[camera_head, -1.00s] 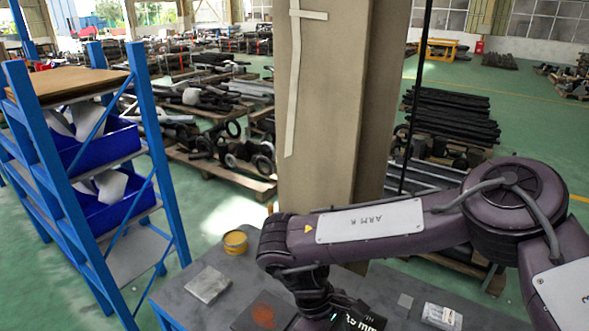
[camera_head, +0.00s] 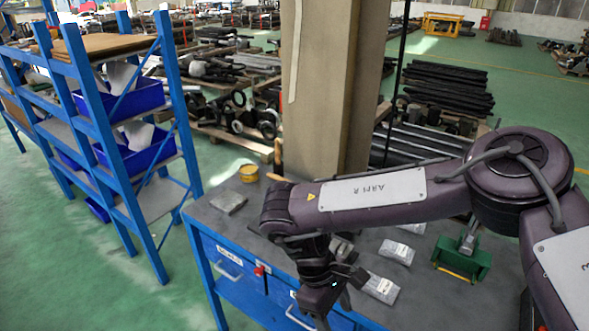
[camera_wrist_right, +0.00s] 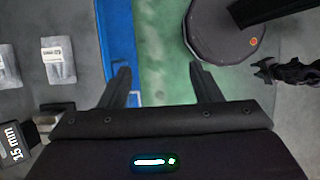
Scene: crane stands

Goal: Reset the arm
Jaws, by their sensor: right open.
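My right arm (camera_head: 375,193) reaches in from the right in the head view. Its gripper (camera_head: 332,312) hangs pointing down by the front edge of the blue workbench (camera_head: 232,219). In the right wrist view the right gripper (camera_wrist_right: 162,82) has its two dark fingers apart, with nothing between them. The bench's blue edge and green floor show behind the fingers. A dark jointed part with a claw-like end, possibly my left gripper (camera_wrist_right: 284,72), is at the right of the wrist view; its jaws are unclear. No left arm shows in the head view.
On the bench are a yellow tin (camera_head: 249,173), a grey plate (camera_head: 229,203), clear packets (camera_head: 397,252) and a green stand (camera_head: 461,261). A black box marked 15 mm (camera_wrist_right: 12,143) shows in the wrist view. A pillar (camera_head: 325,90) rises behind; a blue shelf (camera_head: 165,110) stands left.

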